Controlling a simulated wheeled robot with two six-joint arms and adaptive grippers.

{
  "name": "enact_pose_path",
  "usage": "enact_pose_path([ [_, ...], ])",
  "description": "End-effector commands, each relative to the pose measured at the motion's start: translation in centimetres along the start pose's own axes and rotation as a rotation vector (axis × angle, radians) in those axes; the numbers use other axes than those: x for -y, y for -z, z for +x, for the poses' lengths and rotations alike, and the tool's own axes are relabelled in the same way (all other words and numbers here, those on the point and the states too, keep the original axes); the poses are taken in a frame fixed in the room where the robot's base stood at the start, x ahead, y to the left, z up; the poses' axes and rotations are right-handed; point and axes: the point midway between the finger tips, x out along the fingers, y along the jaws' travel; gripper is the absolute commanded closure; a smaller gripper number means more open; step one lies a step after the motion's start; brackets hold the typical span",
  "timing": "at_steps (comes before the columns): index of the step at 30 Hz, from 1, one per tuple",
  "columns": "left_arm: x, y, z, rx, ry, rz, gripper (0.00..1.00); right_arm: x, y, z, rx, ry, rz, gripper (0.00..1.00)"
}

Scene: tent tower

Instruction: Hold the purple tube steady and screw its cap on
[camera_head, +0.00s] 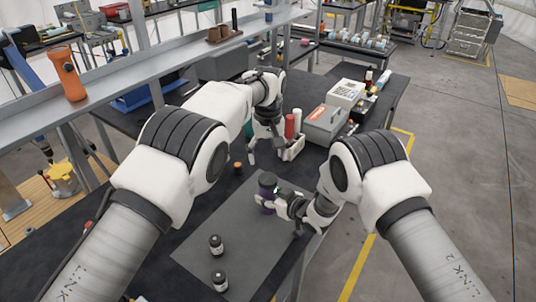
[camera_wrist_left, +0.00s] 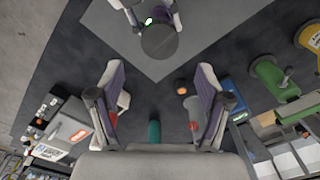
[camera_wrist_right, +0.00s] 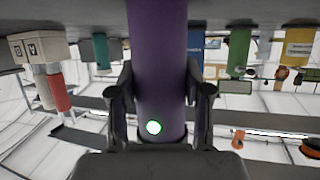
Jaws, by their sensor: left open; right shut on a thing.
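The purple tube (camera_head: 267,196) stands upright on the grey mat (camera_head: 205,230), near the mat's far edge. A dark round cap-like disc covers its top; it shows from above in the left wrist view (camera_wrist_left: 159,41). I cannot tell how tightly it sits. My right gripper (camera_head: 272,203) is shut around the tube's body, and the purple wall fills the middle of the right wrist view (camera_wrist_right: 160,50). My left gripper (camera_head: 265,147) is open and empty, above the table beyond the tube, its fingers pointing down. It is apart from the tube.
Two small dark bottles (camera_head: 216,245) (camera_head: 219,281) stand on the near mat. A small orange-and-dark item (camera_head: 238,168) lies left of the tube. A white holder (camera_head: 291,151) with red and white cylinders and a grey box (camera_head: 325,123) stand beyond, close to my left gripper.

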Motion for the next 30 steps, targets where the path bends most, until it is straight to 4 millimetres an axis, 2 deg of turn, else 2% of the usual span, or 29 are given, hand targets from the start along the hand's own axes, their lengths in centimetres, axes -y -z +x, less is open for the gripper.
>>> enact_pose_path([
  [8,0.0,0.0,1.0,0.0,0.0,0.002,0.23,0.1,-0.4,0.0,0.007,0.001,0.002,1.0],
  [18,0.0,0.0,6.5,0.001,0.0,0.002,0.23,0.1,-0.4,0.0,0.007,0.002,0.002,1.0],
  [21,0.0,0.0,7.5,0.0,0.0,0.002,0.23,0.1,-0.4,0.0,0.007,0.002,0.002,1.0],
  [30,0.0,0.0,8.1,-0.001,0.0,0.002,0.23,0.1,-0.4,0.0,0.007,0.002,0.002,1.0],
])
